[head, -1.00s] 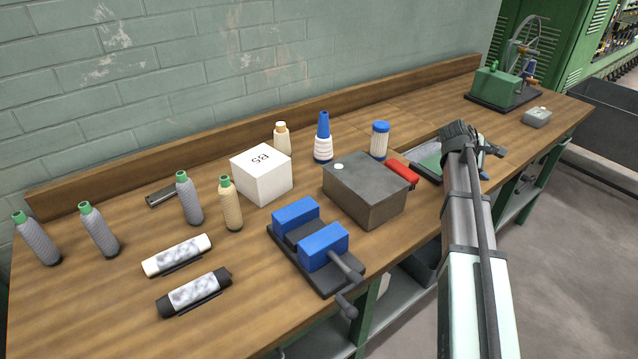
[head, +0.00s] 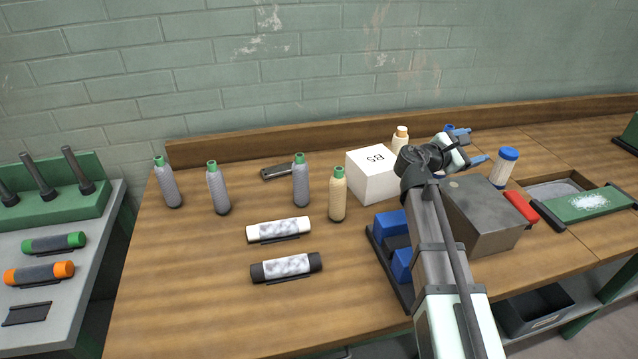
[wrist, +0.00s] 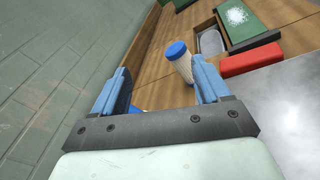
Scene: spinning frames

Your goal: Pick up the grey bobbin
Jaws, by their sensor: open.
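Three grey bobbins with green tops stand upright on the wooden bench in the head view: one at the far left (head: 170,187), one right of it (head: 218,191), and one nearer the middle (head: 301,184). In the wrist view my gripper (wrist: 162,78) is also open, and no grey bobbin shows there.
A cream bobbin (head: 338,197) stands right of the nearest grey one, beside a white box (head: 371,176). White (head: 278,230) and black (head: 286,268) rolls lie in front. A blue vise (head: 390,226) and metal box (head: 484,217) sit beneath my arm. A blue-capped container (wrist: 181,62) stands beyond.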

